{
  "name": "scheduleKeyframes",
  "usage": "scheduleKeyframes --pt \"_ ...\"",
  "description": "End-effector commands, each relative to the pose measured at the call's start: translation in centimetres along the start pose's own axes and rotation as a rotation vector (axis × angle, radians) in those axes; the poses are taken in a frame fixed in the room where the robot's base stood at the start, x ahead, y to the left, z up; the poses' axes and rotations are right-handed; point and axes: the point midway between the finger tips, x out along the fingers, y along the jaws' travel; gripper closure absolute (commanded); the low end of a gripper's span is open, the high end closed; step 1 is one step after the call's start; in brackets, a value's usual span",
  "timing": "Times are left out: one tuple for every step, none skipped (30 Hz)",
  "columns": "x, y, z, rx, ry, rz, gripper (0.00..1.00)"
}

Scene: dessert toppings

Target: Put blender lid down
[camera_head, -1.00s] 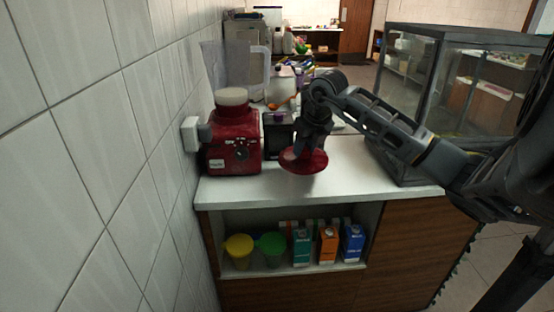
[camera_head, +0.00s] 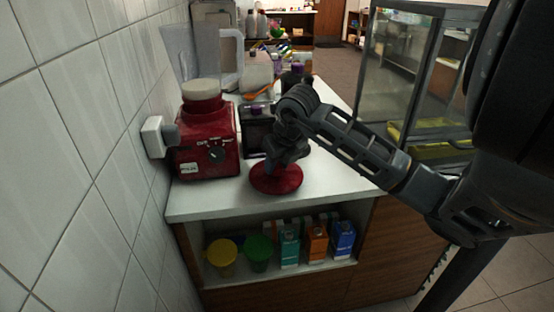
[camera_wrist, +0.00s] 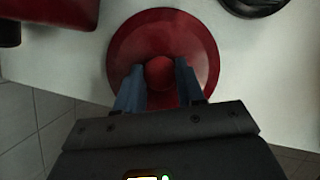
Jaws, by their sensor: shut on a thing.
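The red round blender lid (camera_head: 276,180) is at the front of the white counter, right of the blender. In the wrist view the lid (camera_wrist: 205,50) fills the middle, with its red knob between my two fingers. My gripper (camera_wrist: 158,78) is shut on that knob; in the head view my gripper (camera_head: 284,158) points down over the lid. The lid looks level and at or just above the counter; I cannot tell if it touches. The red blender (camera_head: 207,143) with its clear jug (camera_head: 203,58) stands left, by the tiled wall.
A small black appliance (camera_head: 257,131) stands just behind the lid. A glass display case (camera_head: 415,75) is at the right. The white counter (camera_head: 338,178) is bare right of the lid. Cups and cartons fill the shelf below.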

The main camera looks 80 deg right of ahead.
Motion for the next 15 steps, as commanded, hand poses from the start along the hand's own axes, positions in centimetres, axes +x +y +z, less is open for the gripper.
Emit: scheduleKeyframes --pt "-0.01 -0.01 0.02 0.0 0.0 0.0 0.98" --pt "-0.01 -0.01 0.03 0.0 0.0 0.0 0.98" --pt "0.0 -0.02 0.03 0.0 0.0 0.0 0.98" --pt "0.04 -0.02 0.01 0.0 0.0 0.0 0.98" --pt "0.11 -0.02 -0.01 0.0 0.0 0.0 0.98" --pt "0.23 -0.03 -0.06 0.0 0.0 0.0 0.98" --pt "0.3 -0.03 -0.08 0.0 0.0 0.0 0.98" --pt "0.35 -0.03 -0.1 0.0 0.0 0.0 0.98" --pt "0.2 -0.03 -0.04 0.0 0.0 0.0 0.58" --pt "0.19 -0.03 -0.04 0.0 0.0 0.0 0.55" --pt "0.19 -0.03 -0.04 0.0 0.0 0.0 0.52" --pt "0.19 -0.03 -0.04 0.0 0.0 0.0 0.48" --pt "0.19 -0.03 -0.04 0.0 0.0 0.0 0.46" --pt "0.19 -0.03 -0.04 0.0 0.0 0.0 0.43" --pt "0.19 -0.03 -0.04 0.0 0.0 0.0 0.39"
